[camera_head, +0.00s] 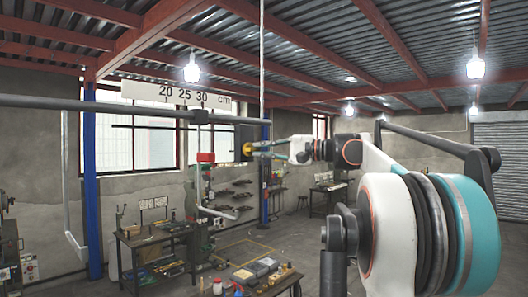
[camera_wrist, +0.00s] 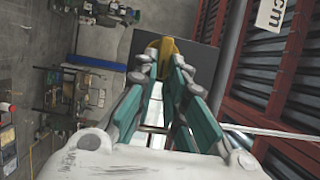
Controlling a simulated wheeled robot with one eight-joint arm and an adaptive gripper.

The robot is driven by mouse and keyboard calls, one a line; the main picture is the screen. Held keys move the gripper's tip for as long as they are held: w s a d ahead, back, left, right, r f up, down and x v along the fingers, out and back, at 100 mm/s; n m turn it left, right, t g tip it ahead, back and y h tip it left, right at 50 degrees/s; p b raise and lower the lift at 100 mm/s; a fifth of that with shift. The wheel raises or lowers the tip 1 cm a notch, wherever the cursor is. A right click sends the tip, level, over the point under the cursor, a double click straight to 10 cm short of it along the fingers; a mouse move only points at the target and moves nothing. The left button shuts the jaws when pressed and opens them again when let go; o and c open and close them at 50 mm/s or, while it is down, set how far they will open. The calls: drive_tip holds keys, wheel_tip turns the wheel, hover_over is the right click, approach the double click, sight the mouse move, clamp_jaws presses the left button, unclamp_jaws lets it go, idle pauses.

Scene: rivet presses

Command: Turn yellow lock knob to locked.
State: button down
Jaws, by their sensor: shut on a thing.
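The yellow lock knob (camera_head: 248,150) sits on the front of a dark plate (camera_head: 241,133), which hangs at the right end of the horizontal bars. In the wrist view the knob (camera_wrist: 158,47) shows at the far end of the fingers, against the dark plate (camera_wrist: 207,62). My gripper (camera_head: 257,149) reaches in from the right in the head view. In the wrist view its teal-padded fingers (camera_wrist: 161,62) are shut on the knob, one on each side. The fingers hide part of the knob. I cannot read any lock marking or tell its setting.
A white centimetre scale (camera_head: 175,95) hangs above the long grey bar (camera_head: 120,105). A red-topped post (camera_head: 205,157) stands left of the plate. Workbenches (camera_head: 150,232) with tools stand below. A thin pole (camera_head: 262,60) hangs near the plate. Open floor lies between the benches.

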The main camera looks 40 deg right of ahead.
idle(0.4)
drive_tip(key=c, duration=1.7)
unclamp_jaws()
drive_tip(key=shift+d, duration=0.1)
drive_tip(key=shift+o, duration=0.2)
drive_tip(key=v, duration=1.2)
drive_tip(key=shift+f, duration=0.15)
